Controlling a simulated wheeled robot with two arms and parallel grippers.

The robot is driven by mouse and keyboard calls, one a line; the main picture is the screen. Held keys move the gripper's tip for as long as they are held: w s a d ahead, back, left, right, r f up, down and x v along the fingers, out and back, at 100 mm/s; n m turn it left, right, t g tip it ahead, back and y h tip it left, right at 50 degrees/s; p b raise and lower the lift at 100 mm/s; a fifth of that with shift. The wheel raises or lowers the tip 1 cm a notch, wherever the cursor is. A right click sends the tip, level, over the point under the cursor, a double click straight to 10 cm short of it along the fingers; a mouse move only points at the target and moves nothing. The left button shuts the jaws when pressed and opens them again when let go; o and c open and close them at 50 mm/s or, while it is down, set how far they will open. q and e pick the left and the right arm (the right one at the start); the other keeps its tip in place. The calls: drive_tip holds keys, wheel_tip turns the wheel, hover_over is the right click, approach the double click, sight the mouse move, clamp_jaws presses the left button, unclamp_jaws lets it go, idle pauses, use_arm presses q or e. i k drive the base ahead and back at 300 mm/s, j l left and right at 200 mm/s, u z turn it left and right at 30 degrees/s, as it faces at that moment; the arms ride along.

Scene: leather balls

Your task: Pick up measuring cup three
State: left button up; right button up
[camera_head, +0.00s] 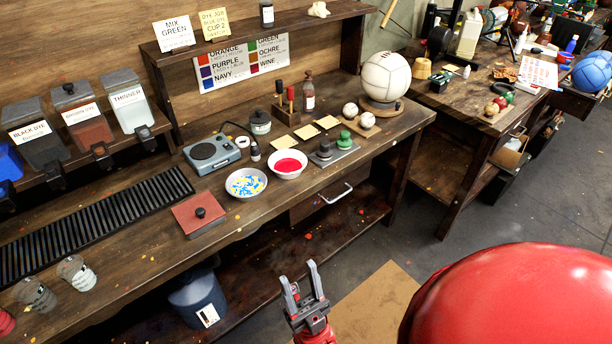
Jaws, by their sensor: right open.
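Two clear measuring cups stand on the front left of the wooden bench: one further left (36,294) and one to its right (76,272). Both carry small markings too small to read, so I cannot tell which is cup three. A red thing (5,321), perhaps another cup, is cut off at the left edge. My right gripper (302,279) is open and empty, pointing up in front of the bench, well to the right of the cups and apart from everything.
A black slatted rack (95,225) lies behind the cups. A red square plate with a knob (198,214), a scale (212,151) and two bowls, one with red dye (287,164), stand further right. A blue bin (198,299) is under the bench. The floor between benches is open.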

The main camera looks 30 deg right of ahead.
sight(74, 270)
drive_tip(key=z, duration=0.5)
drive_tip(key=u, duration=1.2)
drive_tip(key=i+j+u, duration=0.5)
drive_tip(key=j+u, duration=0.15)
